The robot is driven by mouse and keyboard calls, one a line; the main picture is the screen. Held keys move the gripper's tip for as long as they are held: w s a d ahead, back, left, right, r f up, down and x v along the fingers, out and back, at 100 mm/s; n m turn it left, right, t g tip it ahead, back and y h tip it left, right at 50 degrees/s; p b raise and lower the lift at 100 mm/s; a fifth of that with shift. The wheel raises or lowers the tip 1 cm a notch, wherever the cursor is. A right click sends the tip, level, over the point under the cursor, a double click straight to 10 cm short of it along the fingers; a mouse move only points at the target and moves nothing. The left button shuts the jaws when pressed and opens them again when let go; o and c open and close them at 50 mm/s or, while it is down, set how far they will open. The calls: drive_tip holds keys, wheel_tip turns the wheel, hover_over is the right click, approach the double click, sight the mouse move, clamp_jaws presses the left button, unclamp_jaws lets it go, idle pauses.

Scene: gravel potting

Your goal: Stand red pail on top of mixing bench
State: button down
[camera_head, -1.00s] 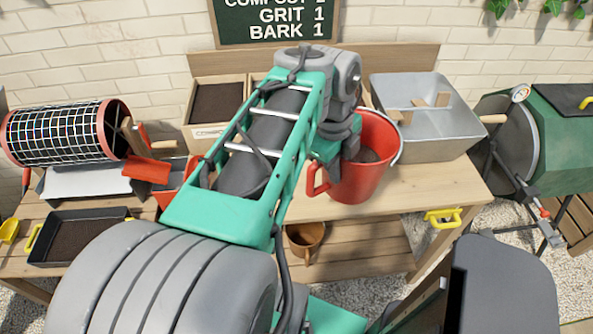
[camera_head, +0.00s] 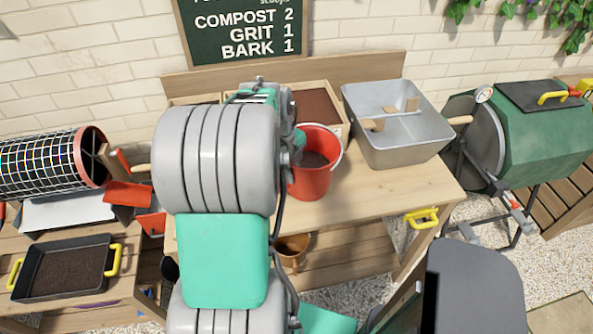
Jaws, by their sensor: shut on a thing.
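The red pail (camera_head: 312,181) is upright over the mixing bench top (camera_head: 375,192), left of the grey metal tub, with dark material inside. Its base appears at or just above the wood; I cannot tell whether it touches. My gripper (camera_head: 299,141) is at the pail's left side, mostly hidden behind my arm; only a small teal part shows. It is shut on the pail.
The grey tub (camera_head: 395,141) with wooden blocks stands right of the pail. A wooden bin (camera_head: 342,118) is behind it. A brown pot (camera_head: 291,262) sits on the lower shelf. A green drum (camera_head: 545,135) stands right. Bare bench top lies in front and right of the pail.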

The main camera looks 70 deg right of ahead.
sight(293, 187)
drive_tip(key=shift+w+d+f+p, duration=0.15)
drive_tip(key=shift+f+p, duration=0.3)
drive_tip(key=shift+f, duration=1.1)
drive_tip(key=c, duration=1.9)
unclamp_jaws()
drive_tip(key=shift+f, duration=0.2)
drive_tip(key=shift+c, duration=0.2)
drive_tip(key=o, duration=0.4)
